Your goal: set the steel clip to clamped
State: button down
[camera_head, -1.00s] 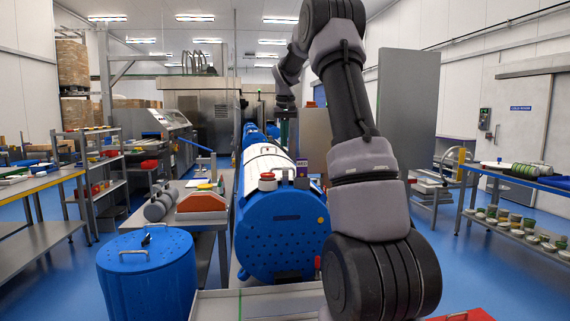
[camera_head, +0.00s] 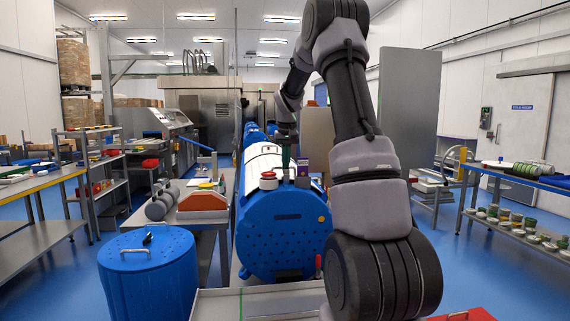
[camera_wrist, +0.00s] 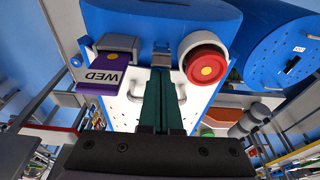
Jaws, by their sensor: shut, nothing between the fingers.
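My gripper (camera_wrist: 160,122) is shut and empty, its green fingers pointing at the white top panel (camera_wrist: 134,110) of a blue tub (camera_wrist: 160,15). In the head view my gripper (camera_head: 286,168) is low over that tub (camera_head: 283,240). A small pale metal piece (camera_wrist: 161,47) lies just beyond the fingertips and may be the steel clip; its setting cannot be made out. A purple block marked WED (camera_wrist: 108,76) with a grey part (camera_wrist: 118,43) is to the left. A red round knob with a yellow centre (camera_wrist: 206,66) is to the right. Any contact is unclear.
Pale loop handles stand on the panel, one (camera_wrist: 181,93) close beside the fingers. A second blue tub with a lid (camera_head: 148,262) stands at the front left. A steel bench (camera_head: 205,215) holds a grey cylinder (camera_head: 162,203) and a red-orange item (camera_head: 203,202).

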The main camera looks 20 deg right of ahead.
aim_at(286, 172)
jog(key=shift+s+a+t+h, duration=0.15)
jog(key=shift+s+t+h, duration=0.15)
jog(key=shift+s+t, duration=0.35)
dwell(0.5)
jog(key=shift+s+a+f+t+h, duration=0.1)
jog(key=shift+s+a+t+h, duration=0.1)
jog(key=shift+s+t, duration=0.5)
jog(key=shift+s+a+t+h, duration=0.15)
jog(key=shift+s+t+h, duration=0.1)
jog(key=shift+t, duration=0.7)
jog(key=shift+s+a+f, duration=0.2)
jog(key=shift+s+f, duration=0.55)
jog(key=shift+f, duration=0.05)
jog(key=shift+s+a+f, duration=0.25)
jog(key=shift+s+f, duration=0.5)
jog(key=shift+s, duration=0.05)
jog(key=shift+s+a+f, duration=0.2)
jog(key=shift+s+f, duration=0.55)
jog(key=shift+f, duration=0.05)
notch_tip(286, 172, up, 5)
jog(key=w, duration=0.2)
jog(key=s+a, duration=0.2)
jog(key=s, duration=0.7)
jog(key=shift+r, duration=0.25)
